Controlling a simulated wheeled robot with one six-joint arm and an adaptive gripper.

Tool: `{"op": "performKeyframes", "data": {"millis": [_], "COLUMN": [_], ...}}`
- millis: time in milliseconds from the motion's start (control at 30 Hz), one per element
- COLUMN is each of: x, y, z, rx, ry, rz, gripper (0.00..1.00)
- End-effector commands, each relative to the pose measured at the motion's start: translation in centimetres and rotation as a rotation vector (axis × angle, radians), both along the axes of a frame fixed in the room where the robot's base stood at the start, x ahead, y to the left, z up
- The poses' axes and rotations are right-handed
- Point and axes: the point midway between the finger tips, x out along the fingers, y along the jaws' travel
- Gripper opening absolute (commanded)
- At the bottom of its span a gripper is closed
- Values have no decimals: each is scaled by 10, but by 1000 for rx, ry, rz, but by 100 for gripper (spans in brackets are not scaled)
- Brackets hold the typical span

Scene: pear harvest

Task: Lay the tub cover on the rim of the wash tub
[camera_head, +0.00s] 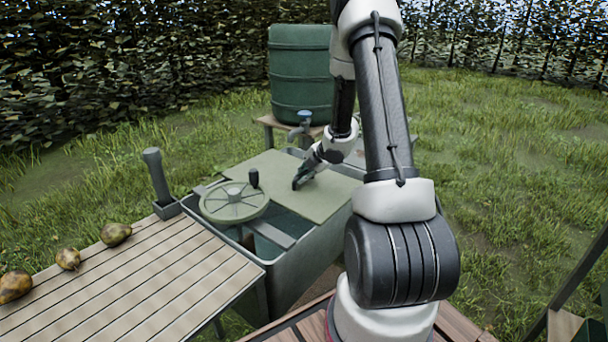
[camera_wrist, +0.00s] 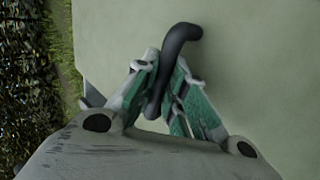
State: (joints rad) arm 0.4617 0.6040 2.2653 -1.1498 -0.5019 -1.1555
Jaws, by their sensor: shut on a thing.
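The tub cover (camera_head: 272,176) is a flat pale green panel; it fills much of the wrist view (camera_wrist: 255,80). It lies roughly level over the far part of the wash tub (camera_head: 304,262), a grey-green box. I cannot tell whether it touches the rim all round. The near part of the tub stays uncovered. My gripper (camera_head: 303,180) is above the cover's middle. In the wrist view its fingers (camera_wrist: 166,88) are shut on the cover's dark bent handle (camera_wrist: 181,40). Part of the handle is hidden between the fingers.
A spoked hand wheel (camera_head: 234,203) with a dark knob sits at the tub's near left, close to the cover. A green barrel (camera_head: 299,72) with a blue-topped tap (camera_head: 305,118) stands behind. A slatted table (camera_head: 150,275) with brown-yellow pears (camera_head: 116,234) is at left.

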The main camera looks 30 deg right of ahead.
Motion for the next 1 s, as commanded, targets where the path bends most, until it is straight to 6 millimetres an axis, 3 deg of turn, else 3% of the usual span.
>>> {"op": "performKeyframes", "data": {"millis": [67, 100, 233, 633, 1000], "x": [0, 0, 0, -4, -47], "y": [0, 0, 0, -2, -19], "z": [0, 0, 0, 5, 66], "rx": [0, 0, 0, -1, -3], "ry": [-1, -1, -1, 1, -4], "rz": [-1, -1, -1, -1, -3], "gripper": [0, 15, 38, 38, 38]}}
